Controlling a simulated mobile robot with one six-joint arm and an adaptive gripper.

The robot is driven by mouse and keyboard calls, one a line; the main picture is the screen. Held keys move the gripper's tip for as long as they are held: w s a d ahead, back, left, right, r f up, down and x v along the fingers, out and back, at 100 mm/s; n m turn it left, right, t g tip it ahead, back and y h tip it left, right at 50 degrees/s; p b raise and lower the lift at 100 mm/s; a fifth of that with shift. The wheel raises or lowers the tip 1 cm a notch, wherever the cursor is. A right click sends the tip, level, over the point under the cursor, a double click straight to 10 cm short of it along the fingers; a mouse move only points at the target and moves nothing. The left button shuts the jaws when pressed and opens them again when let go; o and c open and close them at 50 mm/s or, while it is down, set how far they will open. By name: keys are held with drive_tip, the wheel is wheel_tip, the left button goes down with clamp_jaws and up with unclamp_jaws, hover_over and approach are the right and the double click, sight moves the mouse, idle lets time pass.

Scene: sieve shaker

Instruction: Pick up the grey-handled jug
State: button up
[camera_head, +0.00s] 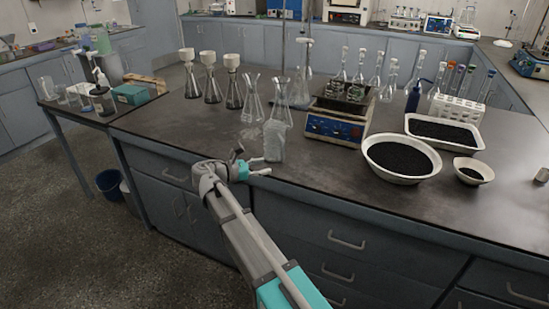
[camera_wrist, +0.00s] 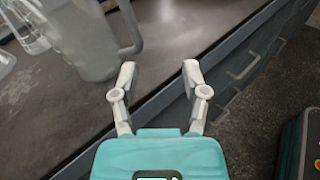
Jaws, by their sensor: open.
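The grey-handled jug (camera_head: 274,141) stands upright on the dark worktop close to its front edge. In the wrist view the jug (camera_wrist: 82,38) is at the upper left, cut off by the top of the picture, with its grey handle (camera_wrist: 131,28) on the side towards the picture's middle. My gripper (camera_head: 253,161) is open and empty beside the jug at the counter edge. In the wrist view the fingers of my gripper (camera_wrist: 159,72) are spread apart, with the handle beyond the left fingertip and not between the fingers. Whether a fingertip touches the jug I cannot tell.
Glass flasks (camera_head: 252,103) stand behind the jug. A blue hotplate-like device (camera_head: 334,128) with glassware is to its right. A white bowl (camera_head: 402,180) of black grains and a white tray (camera_head: 412,124) stand farther right. Bare worktop (camera_head: 185,132) lies to the left.

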drive_tip(key=n+t+b, duration=0.1)
drive_tip(key=n+t, duration=0.1)
approach(282, 160)
drive_tip(key=a+r, duration=0.2)
drive_tip(key=a, duration=0.1)
drive_tip(key=shift+s+a+h, duration=0.2)
drive_tip(key=shift+s+h, duration=0.2)
drive_tip(key=shift+s, duration=0.15)
drive_tip(key=shift+x, duration=4.35)
drive_tip(key=shift+x, duration=2.6)
drive_tip(key=shift+s, duration=0.1)
drive_tip(key=shift+c, duration=0.2)
